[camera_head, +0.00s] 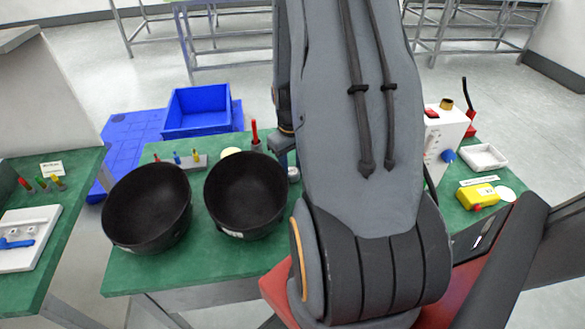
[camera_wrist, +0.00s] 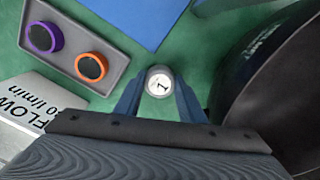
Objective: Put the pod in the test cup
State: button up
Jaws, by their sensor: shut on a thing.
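In the wrist view, my gripper (camera_wrist: 158,95) has its two blue fingers on either side of a small round pod (camera_wrist: 159,80). The pod has a pale top with a dark mark like a 1, and my gripper is shut on it. A purple-ringed cup (camera_wrist: 45,37) and an orange-ringed cup (camera_wrist: 91,67) sit in a grey holder (camera_wrist: 60,68) to the left of the pod, apart from it. I cannot tell which is the test cup. In the head view my arm hides most of my gripper and the area around it.
Two large black bowls (camera_head: 147,205) (camera_head: 245,194) stand on the green table (camera_head: 205,262); one is close right of my gripper in the wrist view. A flow label (camera_wrist: 30,105) lies left. A white box (camera_head: 446,130) and yellow device (camera_head: 478,196) stand right of my arm.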

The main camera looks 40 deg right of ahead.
jog(key=shift+f, duration=0.15)
jog(key=o, duration=1)
jog(key=shift+o, duration=0.2)
